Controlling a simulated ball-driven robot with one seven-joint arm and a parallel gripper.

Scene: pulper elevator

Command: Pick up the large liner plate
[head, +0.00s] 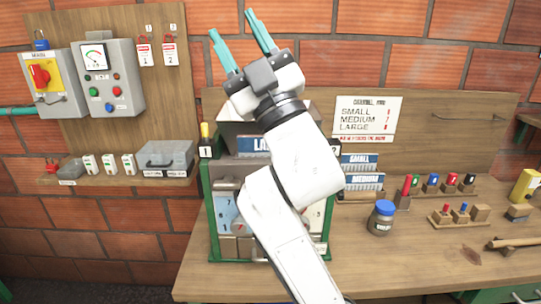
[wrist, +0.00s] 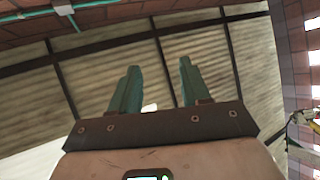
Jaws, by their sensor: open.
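A blue-labelled plate (head: 251,146) reading "LA…" shows at the top of the green-framed machine (head: 207,215); it looks like the large liner plate. My arm hides the rest of its label and its right part. Plates labelled SMALL (head: 359,160) and MEDIUM (head: 364,181) are stacked to the right of the machine. My gripper (head: 232,23) is raised well above the machine, fingers pointing up in front of the brick wall. In the wrist view my gripper (wrist: 160,66) is open, with its two teal fingers apart and nothing between them; no plate shows there.
The wooden bench (head: 415,262) extends right, with a blue-lidded jar (head: 381,218), small coloured pegs in blocks and a wooden tool handle. A sign (head: 366,118) hangs behind. Electrical boxes (head: 108,78) and a grey case (head: 170,158) are at left. The front bench is mostly clear.

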